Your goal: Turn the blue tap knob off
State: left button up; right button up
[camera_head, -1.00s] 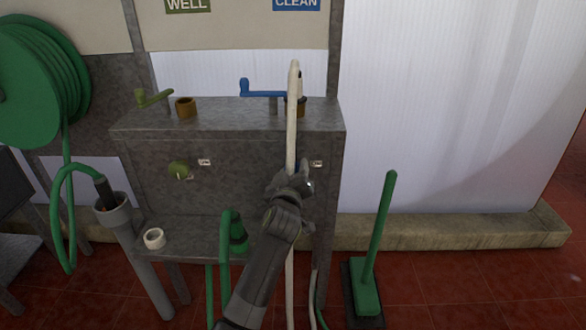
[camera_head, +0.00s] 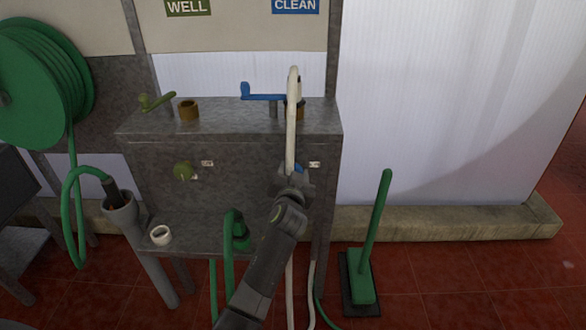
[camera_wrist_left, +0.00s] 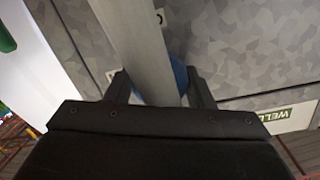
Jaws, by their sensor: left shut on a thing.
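The blue tap knob (camera_head: 299,168) is on the front face of the grey metal stand, under the CLEAN sign. It is mostly hidden by my gripper and a white hose (camera_head: 292,125). My left gripper (camera_head: 299,176) is at the knob. In the left wrist view, the blue knob (camera_wrist_left: 181,74) is between my two fingers (camera_wrist_left: 157,82), and my gripper is shut on it. The hose (camera_wrist_left: 135,45) crosses in front of the knob in that view and hides its middle. My right gripper is not in view.
A blue lever (camera_head: 262,96) and a green lever (camera_head: 156,102) are on top of the stand (camera_head: 225,122). A green-handled broom (camera_head: 370,240) stands at right. A white ring (camera_head: 161,235) lies on the low shelf.

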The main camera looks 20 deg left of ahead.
pick_arm(q)
jog(key=m+p, duration=0.1)
jog(key=m, duration=0.3)
jog(key=shift+d+y, duration=0.1)
jog(key=shift+y, duration=0.3)
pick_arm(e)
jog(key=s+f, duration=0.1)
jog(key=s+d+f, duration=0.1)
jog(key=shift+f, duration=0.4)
pick_arm(q)
jog(key=o, duration=1)
jog(key=shift+c, duration=0.2)
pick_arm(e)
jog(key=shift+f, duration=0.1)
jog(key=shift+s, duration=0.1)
